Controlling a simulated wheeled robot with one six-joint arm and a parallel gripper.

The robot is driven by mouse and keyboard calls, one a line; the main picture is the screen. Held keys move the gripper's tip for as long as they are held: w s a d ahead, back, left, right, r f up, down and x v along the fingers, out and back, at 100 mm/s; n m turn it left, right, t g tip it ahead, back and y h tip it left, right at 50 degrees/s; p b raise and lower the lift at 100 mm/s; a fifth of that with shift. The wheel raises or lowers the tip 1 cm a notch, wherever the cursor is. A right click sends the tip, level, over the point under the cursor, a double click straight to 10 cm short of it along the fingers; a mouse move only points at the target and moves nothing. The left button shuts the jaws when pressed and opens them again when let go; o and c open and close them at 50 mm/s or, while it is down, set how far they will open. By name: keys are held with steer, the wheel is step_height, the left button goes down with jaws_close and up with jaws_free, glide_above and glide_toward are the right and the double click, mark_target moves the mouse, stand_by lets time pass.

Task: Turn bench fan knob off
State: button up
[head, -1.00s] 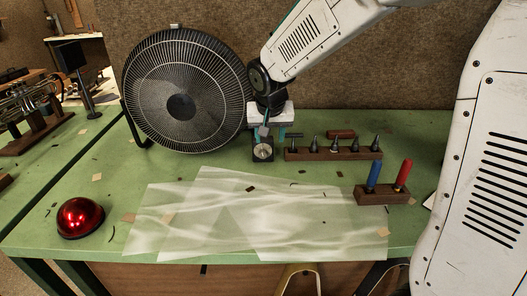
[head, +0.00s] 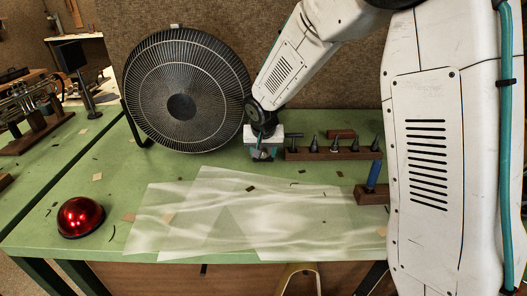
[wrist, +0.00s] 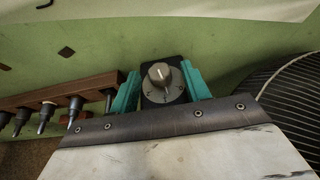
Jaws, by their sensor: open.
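The fan knob (wrist: 159,73) sits on a round silver dial on a small dark control box (wrist: 176,66) in the wrist view. The knob has a pale pointer line. My gripper (wrist: 161,88) is open, with one teal finger on each side of the box. It holds nothing, and I cannot tell whether a finger touches the box. In the head view my gripper (head: 263,152) is low over the box and hides most of it, including the knob. The black bench fan (head: 183,100) stands just left of my gripper.
A wooden rack (head: 325,153) with several dark pointed tools stands right of my gripper. A wooden block with a blue-handled tool (head: 373,176) is partly hidden by my arm. Translucent sheets (head: 250,220) lie in front. A red dome (head: 81,217) sits at front left.

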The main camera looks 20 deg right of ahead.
steer(key=c, duration=1)
steer(key=shift+a+h, duration=0.1)
steer(key=shift+h, duration=0.2)
steer(key=h, duration=0.1)
steer(key=n+g+h, duration=0.1)
steer(key=h, duration=0.1)
steer(key=shift+w+a+f, duration=0.1)
steer(key=shift+a, duration=0.25)
steer(key=shift+a+f+n+g+h, duration=0.15)
steer(key=shift+n+g+h, duration=0.1)
steer(key=shift+h, duration=0.85)
steer(key=shift+a+f+n+g+h, duration=0.15)
steer(key=shift+g+h, duration=0.1)
steer(key=shift+h, duration=0.85)
steer(key=shift+r, duration=0.1)
steer(key=o, duration=1)
